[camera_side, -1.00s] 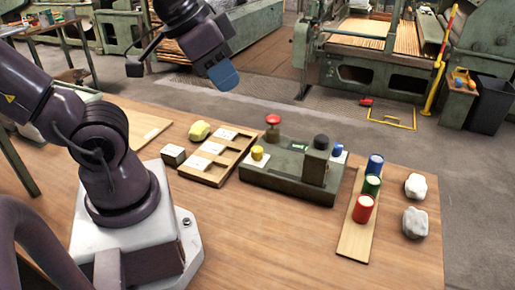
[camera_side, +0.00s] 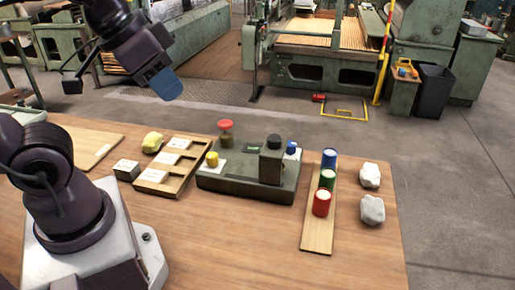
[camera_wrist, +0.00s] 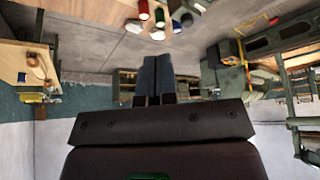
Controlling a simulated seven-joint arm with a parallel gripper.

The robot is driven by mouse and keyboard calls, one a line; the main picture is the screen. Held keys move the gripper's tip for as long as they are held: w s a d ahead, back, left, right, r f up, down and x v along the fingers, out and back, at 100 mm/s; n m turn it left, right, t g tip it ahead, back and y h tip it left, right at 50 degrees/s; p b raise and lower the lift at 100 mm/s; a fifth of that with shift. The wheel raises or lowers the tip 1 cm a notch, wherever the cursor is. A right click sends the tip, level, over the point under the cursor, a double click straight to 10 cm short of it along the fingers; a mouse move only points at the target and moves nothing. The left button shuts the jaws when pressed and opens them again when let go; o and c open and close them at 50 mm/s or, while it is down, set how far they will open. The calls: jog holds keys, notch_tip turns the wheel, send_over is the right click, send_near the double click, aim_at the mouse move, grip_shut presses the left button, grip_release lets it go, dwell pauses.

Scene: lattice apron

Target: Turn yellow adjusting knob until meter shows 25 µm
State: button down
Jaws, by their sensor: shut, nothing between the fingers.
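The yellow knob (camera_side: 212,159) sits on a pale plate at the left end of a green device (camera_side: 235,181) on the bench. The device also carries a red mushroom-shaped knob (camera_side: 225,125), a black-topped block (camera_side: 272,163) and a blue knob (camera_side: 291,147). A small pale-green panel (camera_side: 253,148) on its top may be the meter; no reading is legible. My gripper (camera_side: 168,88), with blue fingers, is shut and empty, high above and behind the bench, up and left of the yellow knob and apart from it. Its closed fingers (camera_wrist: 153,78) also show in the wrist view.
Left of the device are a compartmented wooden tray (camera_side: 155,185), a yellow lump (camera_side: 152,142) and a dark block with a pale top (camera_side: 126,171). Right of it, red, green and blue cylinders stand on a board (camera_side: 318,235), beside two pale stones (camera_side: 372,209). The front bench is clear.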

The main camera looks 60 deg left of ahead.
jog(key=c, duration=1.6)
grip_release()
jog(key=o, duration=0.4)
jog(key=shift+w+a+f, duration=0.1)
jog(key=shift+a+f, duration=0.05)
jog(key=shift+f, duration=0.15)
jog(key=shift+c, duration=0.2)
jog(key=o, duration=0.5)
jog(key=shift+w+a+f+n+g, duration=0.25)
jog(key=shift+w+a+f+g, duration=0.2)
jog(key=shift+f, duration=0.2)
jog(key=shift+w+a+f+n+g, duration=0.25)
jog(key=shift+w+a+f+g, duration=0.1)
jog(key=shift+f+g, duration=0.25)
jog(key=n+g, duration=0.4)
jog(key=n, duration=1.3)
send_near(212, 155)
jog(key=shift+t, duration=0.25)
jog(key=f, duration=0.9)
jog(key=shift+s+a+f, duration=0.1)
jog(key=shift+s+f, duration=0.1)
jog(key=shift+f, duration=0.2)
jog(key=shift+c, duration=0.2)
jog(key=c, duration=0.9)
